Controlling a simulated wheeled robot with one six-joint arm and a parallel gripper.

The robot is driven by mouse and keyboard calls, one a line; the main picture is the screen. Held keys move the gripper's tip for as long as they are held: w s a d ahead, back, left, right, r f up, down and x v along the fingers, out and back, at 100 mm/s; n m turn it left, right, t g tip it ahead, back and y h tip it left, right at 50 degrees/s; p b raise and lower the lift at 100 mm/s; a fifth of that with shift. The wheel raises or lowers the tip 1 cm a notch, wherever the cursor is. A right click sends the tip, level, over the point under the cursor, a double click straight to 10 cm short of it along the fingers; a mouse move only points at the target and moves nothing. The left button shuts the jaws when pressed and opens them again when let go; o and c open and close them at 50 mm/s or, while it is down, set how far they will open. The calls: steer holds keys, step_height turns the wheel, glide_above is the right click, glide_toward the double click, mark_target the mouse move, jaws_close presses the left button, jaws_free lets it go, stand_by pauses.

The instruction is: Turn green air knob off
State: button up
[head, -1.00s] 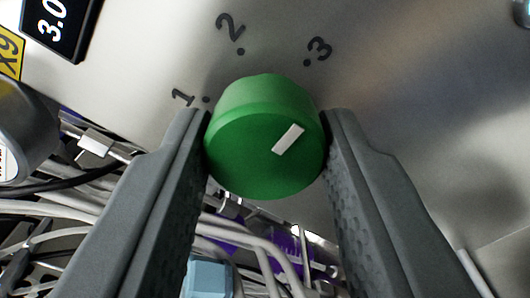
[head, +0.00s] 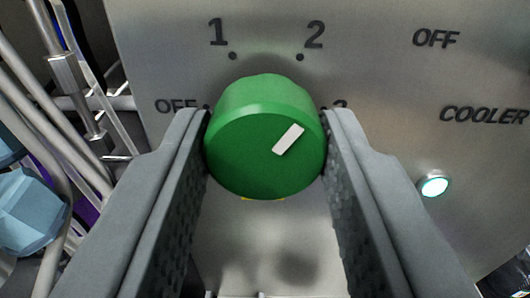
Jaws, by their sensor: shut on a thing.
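The green knob (head: 265,140) is in the middle of the head view, on the grey metal panel. My gripper (head: 265,148) is shut on it, one finger on the left side and one on the right. The knob's white pointer mark (head: 288,139) points to the upper right, between the 2 and the 3 and closer to the 2. OFF (head: 176,106) is to the knob's left, partly hidden by my left finger. The 1 (head: 219,32) and 2 (head: 314,35) are above it. The 3 (head: 341,104) is mostly hidden by my right finger.
COOLER and OFF lettering and a lit round white light (head: 433,186) are on the panel at right. Metal tubes (head: 62,75), pale cables and a light blue fitting (head: 28,210) stand at left. The panel just below the knob is mostly bare.

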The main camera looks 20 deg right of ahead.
steer(key=n, duration=1.4)
steer(key=shift+n, duration=0.3)
steer(key=n, duration=0.9)
steer(key=shift+f+n, duration=0.1)
steer(key=shift+n, duration=0.5)
steer(key=o, duration=1)
steer(key=shift+s, duration=0.1)
